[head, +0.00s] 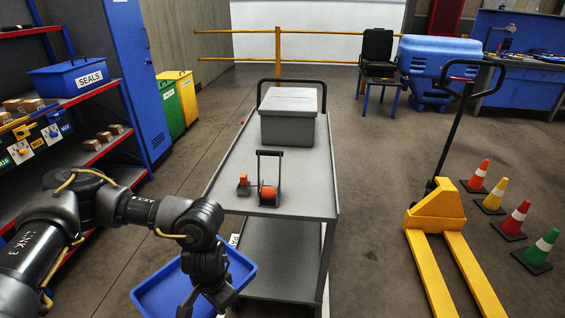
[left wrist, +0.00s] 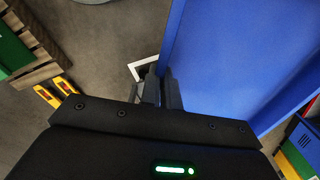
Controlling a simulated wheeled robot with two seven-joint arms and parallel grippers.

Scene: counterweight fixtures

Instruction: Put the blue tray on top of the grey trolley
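The blue tray (head: 243,269) is at the bottom of the head view, low and just left of the trolley's front end. The grey trolley (head: 225,181) stands in the middle, its top deck higher than the tray. My left gripper (head: 207,302) reaches over the tray. In the left wrist view, the fingers of my left gripper (left wrist: 162,90) are close together on the edge of the blue tray (left wrist: 235,65), which fills the right side. The arm hides part of the tray. My right gripper is not in view.
Shelves (head: 75,150) stand left; a yellow pallet truck (head: 437,212) and several cones (head: 515,217) stand right.

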